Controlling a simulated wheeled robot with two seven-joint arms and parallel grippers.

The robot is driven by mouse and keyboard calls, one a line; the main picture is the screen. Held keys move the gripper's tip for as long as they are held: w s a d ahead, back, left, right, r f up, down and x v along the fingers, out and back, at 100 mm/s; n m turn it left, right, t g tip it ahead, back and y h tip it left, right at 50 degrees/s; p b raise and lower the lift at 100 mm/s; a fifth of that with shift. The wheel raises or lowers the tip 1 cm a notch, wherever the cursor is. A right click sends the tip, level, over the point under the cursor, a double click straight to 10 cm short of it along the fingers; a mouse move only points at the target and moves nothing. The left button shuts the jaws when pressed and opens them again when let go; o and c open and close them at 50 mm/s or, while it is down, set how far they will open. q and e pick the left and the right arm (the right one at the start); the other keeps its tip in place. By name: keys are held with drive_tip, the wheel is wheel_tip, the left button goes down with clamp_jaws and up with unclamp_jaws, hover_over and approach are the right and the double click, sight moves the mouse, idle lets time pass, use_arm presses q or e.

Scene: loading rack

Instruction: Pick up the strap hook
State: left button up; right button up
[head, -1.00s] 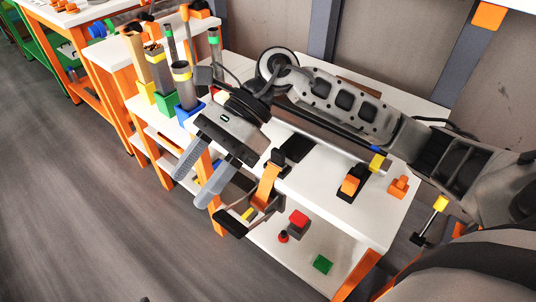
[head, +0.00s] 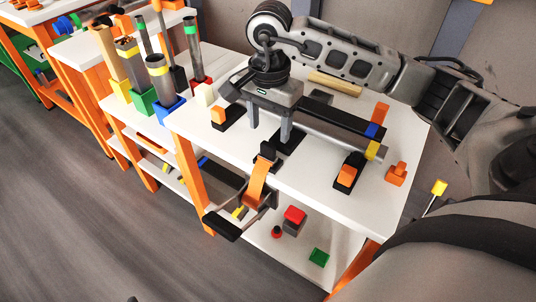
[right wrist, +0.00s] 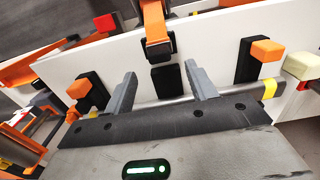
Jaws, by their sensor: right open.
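The strap hook, an orange strap (head: 256,184) with a black top piece and a dark bar at its lower end, hangs over the white table's front edge. Its orange part also shows at the top of the right wrist view (right wrist: 160,46). My right gripper (head: 270,128) is open and empty, fingers pointing down above the table, just behind the strap. In the right wrist view its fingers (right wrist: 160,76) stand apart, with a black pad (right wrist: 167,80) between them in the picture. Nothing is held. My left gripper is not in view.
A grey pipe (head: 325,141) with blue and yellow bands lies along the table under my gripper. Black-and-orange clamps (head: 348,172) stand nearby. Cups with upright tubes (head: 160,80) are at left. A lower shelf (head: 270,250) holds red and green blocks.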

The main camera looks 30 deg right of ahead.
sight(268, 144)
drive_tip(key=shift+s+a+f, duration=0.1)
drive_tip(key=shift+a+f, duration=0.05)
drive_tip(key=shift+f, duration=1.3)
drive_tip(key=shift+a+f, duration=0.1)
drive_tip(key=shift+f, duration=1.35)
drive_tip(key=c, duration=1.1)
